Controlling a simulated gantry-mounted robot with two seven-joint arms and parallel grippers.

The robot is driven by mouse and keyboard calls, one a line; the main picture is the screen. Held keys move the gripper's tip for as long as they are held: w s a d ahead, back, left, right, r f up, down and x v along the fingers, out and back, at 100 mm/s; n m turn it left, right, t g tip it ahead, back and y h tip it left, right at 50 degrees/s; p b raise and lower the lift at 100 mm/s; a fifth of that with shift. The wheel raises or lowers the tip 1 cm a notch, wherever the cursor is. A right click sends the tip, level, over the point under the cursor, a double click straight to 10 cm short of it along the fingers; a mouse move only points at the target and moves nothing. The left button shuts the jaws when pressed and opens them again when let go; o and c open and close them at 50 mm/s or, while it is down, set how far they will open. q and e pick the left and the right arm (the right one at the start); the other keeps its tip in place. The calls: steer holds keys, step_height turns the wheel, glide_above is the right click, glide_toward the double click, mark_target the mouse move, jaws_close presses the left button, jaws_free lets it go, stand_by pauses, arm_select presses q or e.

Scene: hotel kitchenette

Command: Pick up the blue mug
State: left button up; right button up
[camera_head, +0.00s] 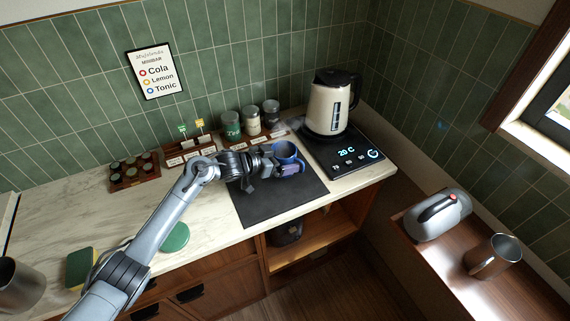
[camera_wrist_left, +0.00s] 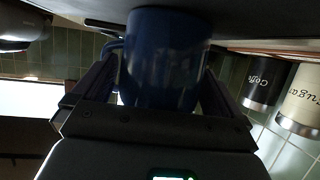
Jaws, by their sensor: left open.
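The blue mug (camera_head: 285,151) stands on the dark mat (camera_head: 268,209) on the counter. My left gripper (camera_head: 282,168) is at the mug's near side, low by its body, with its jaws open. In the left wrist view the blue mug (camera_wrist_left: 165,58) fills the space between the two fingers of my left gripper (camera_wrist_left: 160,88), and its handle (camera_wrist_left: 112,47) shows at the left, by one finger. The wrist picture is turned upside down. Whether the fingers touch the mug I cannot tell. My right gripper is not seen.
A cream kettle (camera_head: 329,104) stands on a black base with a lit display (camera_head: 346,152), right of the mug. Canisters (camera_head: 251,121) stand behind it. A tea box (camera_head: 190,153) and a rack of small capsules (camera_head: 133,171) are further left.

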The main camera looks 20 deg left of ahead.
arm_select(q)
steer(key=shift+w+d+f, duration=0.1)
steer(key=shift+w+d, duration=0.05)
steer(key=shift+w, duration=0.1)
steer(key=shift+c, duration=0.2)
steer(key=c, duration=1.2)
steer(key=shift+r, duration=0.25)
